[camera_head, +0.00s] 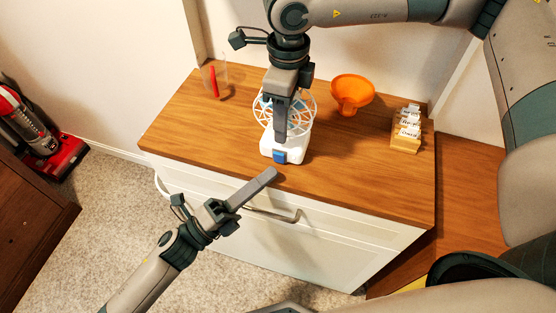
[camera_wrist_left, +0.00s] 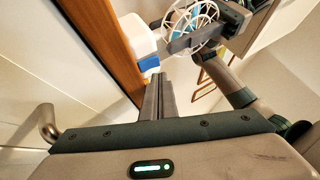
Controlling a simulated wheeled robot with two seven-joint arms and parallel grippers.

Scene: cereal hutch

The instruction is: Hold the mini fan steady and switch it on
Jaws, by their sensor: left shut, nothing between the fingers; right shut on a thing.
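The mini fan (camera_head: 298,111) stands on the wooden top of a white cabinet, with a white base, a white wire cage and a blue switch (camera_head: 280,156) on its front. My right gripper (camera_head: 281,134) comes down from above and is shut on the fan, covering part of its cage. My left gripper (camera_head: 272,174) is shut and empty, its tips just in front of and below the blue switch, apart from it. In the left wrist view the left fingertips (camera_wrist_left: 158,78) point at the fan's base, close to the blue switch (camera_wrist_left: 149,63).
An orange funnel (camera_head: 352,94) stands right of the fan, and a small wooden rack with labelled packets (camera_head: 405,134) is further right. A clear container with a red item (camera_head: 214,82) is at the left. The cabinet's drawer handle (camera_head: 271,214) lies below my left gripper.

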